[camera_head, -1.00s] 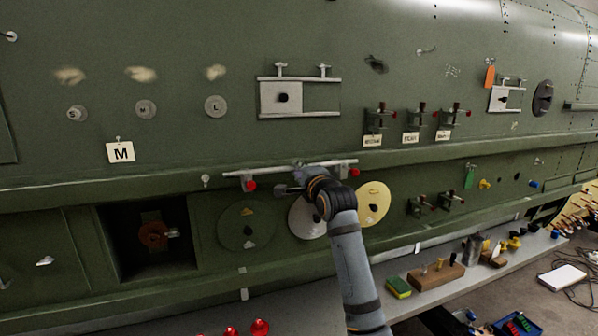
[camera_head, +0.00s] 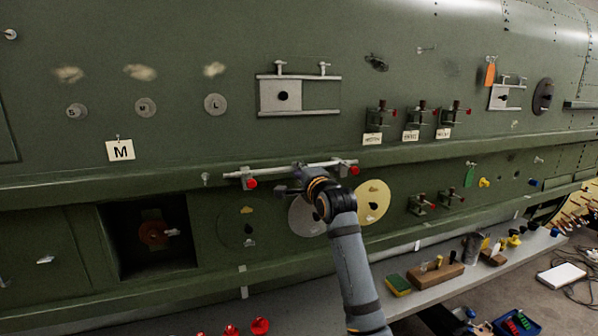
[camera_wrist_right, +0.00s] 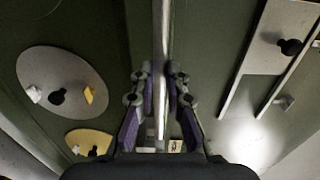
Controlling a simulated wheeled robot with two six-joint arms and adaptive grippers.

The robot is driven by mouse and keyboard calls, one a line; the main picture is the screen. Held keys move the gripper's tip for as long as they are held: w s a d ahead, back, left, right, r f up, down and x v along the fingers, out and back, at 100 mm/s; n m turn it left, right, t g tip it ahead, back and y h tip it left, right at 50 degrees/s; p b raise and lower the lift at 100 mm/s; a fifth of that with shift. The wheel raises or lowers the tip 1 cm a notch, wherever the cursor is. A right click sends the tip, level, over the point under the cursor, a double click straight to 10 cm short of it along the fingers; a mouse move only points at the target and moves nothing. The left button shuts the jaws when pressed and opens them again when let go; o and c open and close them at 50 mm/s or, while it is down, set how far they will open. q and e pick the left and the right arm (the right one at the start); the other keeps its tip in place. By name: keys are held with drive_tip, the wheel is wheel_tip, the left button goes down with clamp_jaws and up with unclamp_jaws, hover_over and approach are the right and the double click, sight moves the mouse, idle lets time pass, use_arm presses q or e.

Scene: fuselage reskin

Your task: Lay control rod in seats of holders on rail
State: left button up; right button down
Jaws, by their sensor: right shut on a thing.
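A thin pale control rod (camera_head: 275,169) lies roughly level along the green rail (camera_head: 180,187) in the head view. My right gripper (camera_head: 300,167) is shut on the rod near its middle; the arm comes up from below. In the right wrist view the rod (camera_wrist_right: 162,60) runs up the picture between the fingers of the gripper (camera_wrist_right: 160,82). A left holder (camera_head: 245,180) and a right holder (camera_head: 347,168), each with a red knob, are at the rod's two ends. Whether the rod rests in their seats or is just above them I cannot tell. My left gripper is not in view.
Round plates (camera_head: 374,203) sit on the panel below the rail, partly behind my right arm. A framed slide plate (camera_head: 299,96) and clamps (camera_head: 412,117) are above. A grey bench (camera_head: 340,301) with a sponge (camera_head: 398,285) and wood block runs below.

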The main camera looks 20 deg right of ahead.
drive_tip(key=shift+f+b, duration=0.4)
drive_tip(key=shift+f, duration=0.35)
drive_tip(key=c, duration=1.3)
unclamp_jaws()
drive_tip(key=s, duration=1.2)
drive_tip(key=shift+d, duration=0.2)
